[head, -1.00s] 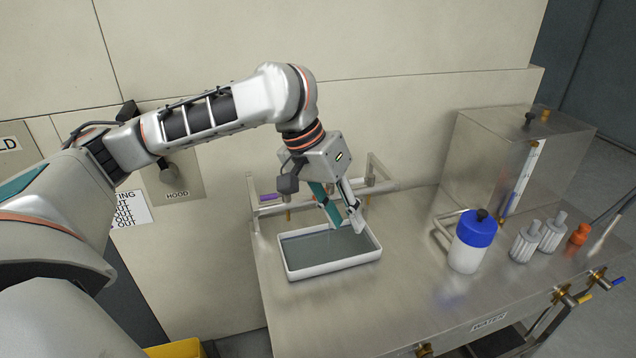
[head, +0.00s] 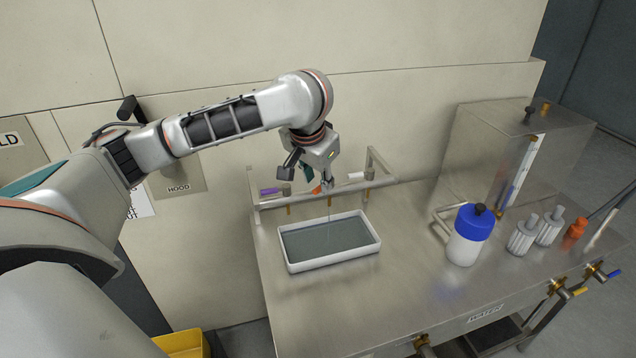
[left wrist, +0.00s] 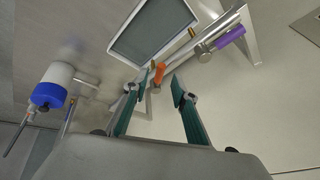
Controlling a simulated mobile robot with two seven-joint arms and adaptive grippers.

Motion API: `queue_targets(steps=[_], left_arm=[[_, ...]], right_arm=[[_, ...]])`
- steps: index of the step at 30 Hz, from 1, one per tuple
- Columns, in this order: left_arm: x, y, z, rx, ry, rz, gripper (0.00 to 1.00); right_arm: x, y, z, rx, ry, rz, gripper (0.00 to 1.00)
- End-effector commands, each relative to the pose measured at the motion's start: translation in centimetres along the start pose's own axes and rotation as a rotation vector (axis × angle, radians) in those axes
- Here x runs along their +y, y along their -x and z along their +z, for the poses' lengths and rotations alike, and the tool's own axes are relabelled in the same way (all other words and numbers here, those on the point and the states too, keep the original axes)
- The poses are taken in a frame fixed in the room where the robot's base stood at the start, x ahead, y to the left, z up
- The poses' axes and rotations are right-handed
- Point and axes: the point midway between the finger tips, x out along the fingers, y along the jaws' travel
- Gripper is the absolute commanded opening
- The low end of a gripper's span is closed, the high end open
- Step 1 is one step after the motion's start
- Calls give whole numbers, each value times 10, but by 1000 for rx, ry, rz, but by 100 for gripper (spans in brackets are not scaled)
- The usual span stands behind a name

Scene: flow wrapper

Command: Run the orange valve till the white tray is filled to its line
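The white tray (head: 333,264) sits on the steel bench below the pipe rack and holds grey liquid; I cannot make out its line. A thin stream falls into it from a spout above. The orange valve (head: 317,189) is on the rack pipe, partly hidden by my left gripper (head: 325,180). In the left wrist view the orange valve (left wrist: 160,73) shows just beyond and between the tips of my left gripper (left wrist: 159,80). The fingers are apart and hold nothing. The tray also shows there (left wrist: 117,52). My right gripper is out of view.
A purple valve (head: 270,191) is left and a white valve (head: 357,175) right of the orange one. A blue-capped bottle (head: 467,247), grey-white containers (head: 522,239) and a steel tank (head: 500,150) stand to the right. The bench front is clear.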

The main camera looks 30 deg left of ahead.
Motion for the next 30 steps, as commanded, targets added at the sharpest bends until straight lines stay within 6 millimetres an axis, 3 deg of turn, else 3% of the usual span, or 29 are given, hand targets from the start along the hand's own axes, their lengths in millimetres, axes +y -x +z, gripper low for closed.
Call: queue_targets(steps=[6,15,16,19,30], left_arm=[[0,-19,0,-1,1,1,27],[0,-21,0,0,0,0,27],[0,-21,0,0,0,0,24],[0,-21,0,0,0,0,0],[-2,-21,0,5,-22,10,0]], right_arm=[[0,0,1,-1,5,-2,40],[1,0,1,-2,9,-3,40],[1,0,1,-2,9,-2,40],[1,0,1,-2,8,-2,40],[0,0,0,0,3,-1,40]])
